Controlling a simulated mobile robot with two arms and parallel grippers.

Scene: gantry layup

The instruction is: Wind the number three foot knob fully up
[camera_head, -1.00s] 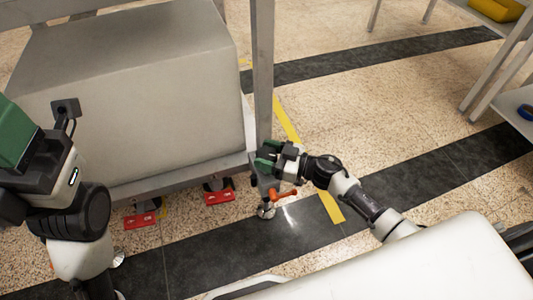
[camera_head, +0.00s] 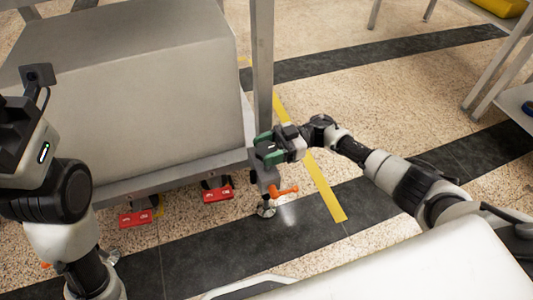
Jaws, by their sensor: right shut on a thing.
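The near right foot (camera_head: 266,209) of the gantry frame stands on the dark floor strip, with a round metal pad and an orange handle (camera_head: 284,190) sticking out to the right. My right gripper (camera_head: 266,147), with green fingers, is at the bracket just above that handle, by the upright post. It is shut on what seems to be the foot knob, which the fingers hide. I cannot read a number on it. My left arm comes in at the left edge, and its fingers are out of the picture.
A big grey block (camera_head: 150,85) fills the frame's left side. Two red pedals (camera_head: 217,194) sit under its lower rail. Another metal foot (camera_head: 112,256) is partly behind my left arm. A yellow floor line (camera_head: 325,190) passes right of the post. Shelving (camera_head: 500,65) stands at far right.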

